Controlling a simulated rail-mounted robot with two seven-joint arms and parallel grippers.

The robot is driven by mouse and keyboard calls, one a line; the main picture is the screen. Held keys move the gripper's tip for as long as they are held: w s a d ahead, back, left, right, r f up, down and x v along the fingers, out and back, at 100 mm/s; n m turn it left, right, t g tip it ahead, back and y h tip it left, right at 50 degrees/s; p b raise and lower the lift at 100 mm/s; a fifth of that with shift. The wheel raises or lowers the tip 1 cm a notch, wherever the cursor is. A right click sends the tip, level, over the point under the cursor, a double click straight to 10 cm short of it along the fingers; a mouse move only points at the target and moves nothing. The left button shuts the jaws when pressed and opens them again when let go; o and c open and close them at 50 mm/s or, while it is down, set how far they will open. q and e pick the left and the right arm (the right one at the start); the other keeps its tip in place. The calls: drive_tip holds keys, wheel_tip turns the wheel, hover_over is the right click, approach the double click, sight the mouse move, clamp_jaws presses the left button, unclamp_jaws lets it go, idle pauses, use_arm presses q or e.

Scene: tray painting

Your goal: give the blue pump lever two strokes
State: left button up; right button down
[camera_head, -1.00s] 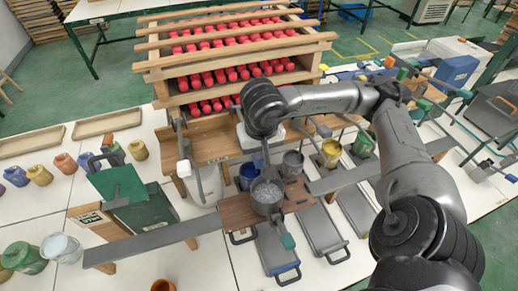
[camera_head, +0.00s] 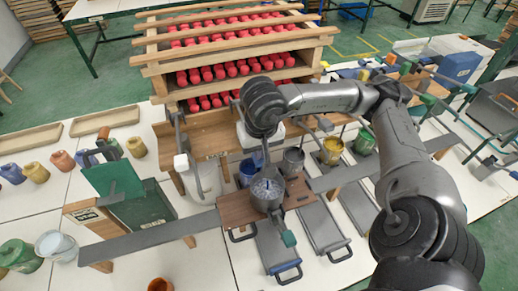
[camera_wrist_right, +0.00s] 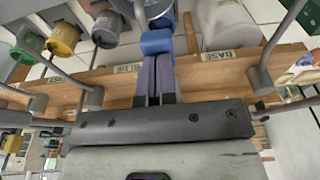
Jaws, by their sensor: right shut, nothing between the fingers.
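The blue pump lever's blue end (camera_wrist_right: 157,42) shows in the right wrist view, just beyond my right fingertips (camera_wrist_right: 156,62). The fingers are together and appear to touch or nearly touch it; the exact contact is unclear. A BLUE label (camera_wrist_right: 127,69) is on the wooden rail beside them. In the head view my right gripper (camera_head: 265,151) points down behind the grey pot; the wrist hides most of the lever. My left gripper is not in view.
A grey pot (camera_head: 267,190) stands on a brown board (camera_head: 237,208) in front of the pumps. Yellow (camera_head: 332,149) and green pots stand to the right. The BASE-labelled place (camera_wrist_right: 221,55) is beside the blue one. Racks of red rollers (camera_head: 235,72) rise behind.

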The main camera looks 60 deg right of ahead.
wheel_tip(320, 180, up, 9)
drive_tip(key=p, duration=0.6)
drive_tip(key=shift+r, duration=0.15)
idle(0.6)
